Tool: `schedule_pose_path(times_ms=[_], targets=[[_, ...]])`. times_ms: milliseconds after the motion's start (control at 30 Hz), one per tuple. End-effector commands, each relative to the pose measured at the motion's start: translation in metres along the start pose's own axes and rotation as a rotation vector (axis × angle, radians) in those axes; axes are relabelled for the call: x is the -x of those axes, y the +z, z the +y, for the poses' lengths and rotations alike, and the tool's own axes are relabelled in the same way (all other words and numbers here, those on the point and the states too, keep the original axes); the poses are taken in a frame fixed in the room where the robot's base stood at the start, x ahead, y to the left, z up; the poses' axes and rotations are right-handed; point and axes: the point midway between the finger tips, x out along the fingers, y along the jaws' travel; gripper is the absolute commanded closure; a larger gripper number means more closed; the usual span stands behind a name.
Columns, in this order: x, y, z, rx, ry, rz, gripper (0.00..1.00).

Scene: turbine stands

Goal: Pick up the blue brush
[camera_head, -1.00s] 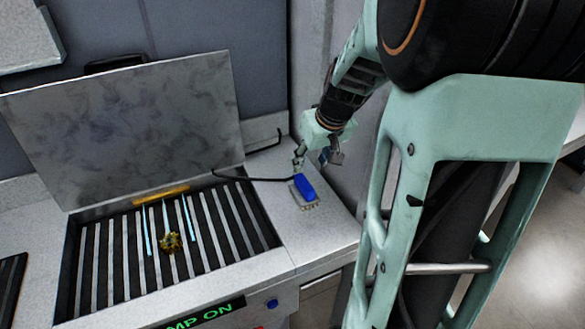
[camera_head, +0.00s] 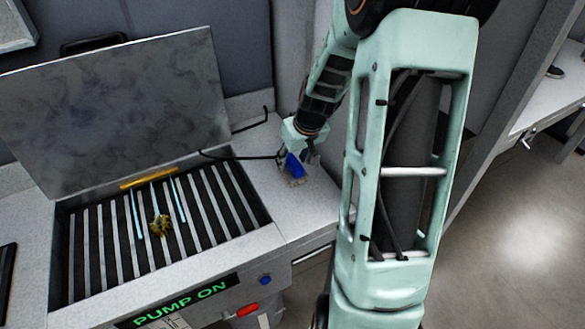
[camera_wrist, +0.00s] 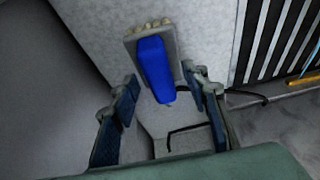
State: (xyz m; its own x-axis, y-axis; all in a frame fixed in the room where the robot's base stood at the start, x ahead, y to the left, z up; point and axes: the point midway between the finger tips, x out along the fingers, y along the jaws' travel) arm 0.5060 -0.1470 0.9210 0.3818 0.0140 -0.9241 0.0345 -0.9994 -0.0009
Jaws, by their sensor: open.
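The blue brush (camera_head: 294,167) lies on the grey counter beside the slatted basin. Its blue handle is up and its pale base and bristles are below. In the wrist view the blue brush (camera_wrist: 155,69) lies ahead of my gripper (camera_wrist: 163,92), in line with the gap between the two fingers. My gripper (camera_head: 300,153) is open, with one finger on each side of the near end of the handle. I cannot tell whether either finger touches it. In the head view the gripper hides part of the brush.
The slatted basin (camera_head: 92,243) with its raised grey lid (camera_head: 110,105) is left of the brush. Blue sticks and a yellowish-brown object (camera_head: 161,226) lie on the slats. A black cable (camera_head: 235,157) runs close by. A wall rises behind the counter.

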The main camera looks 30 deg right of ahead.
Motion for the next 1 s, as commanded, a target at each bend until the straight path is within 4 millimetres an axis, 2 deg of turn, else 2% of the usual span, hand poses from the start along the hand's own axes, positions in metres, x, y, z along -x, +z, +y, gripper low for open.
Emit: schedule_pose_path(times_ms=[167,1000], targets=[[-0.0101,-0.0001,0.0001,0.000,0.001,0.000,0.58],[-0.0147,0.0019,0.0003,0.000,0.001,0.000,0.58]])
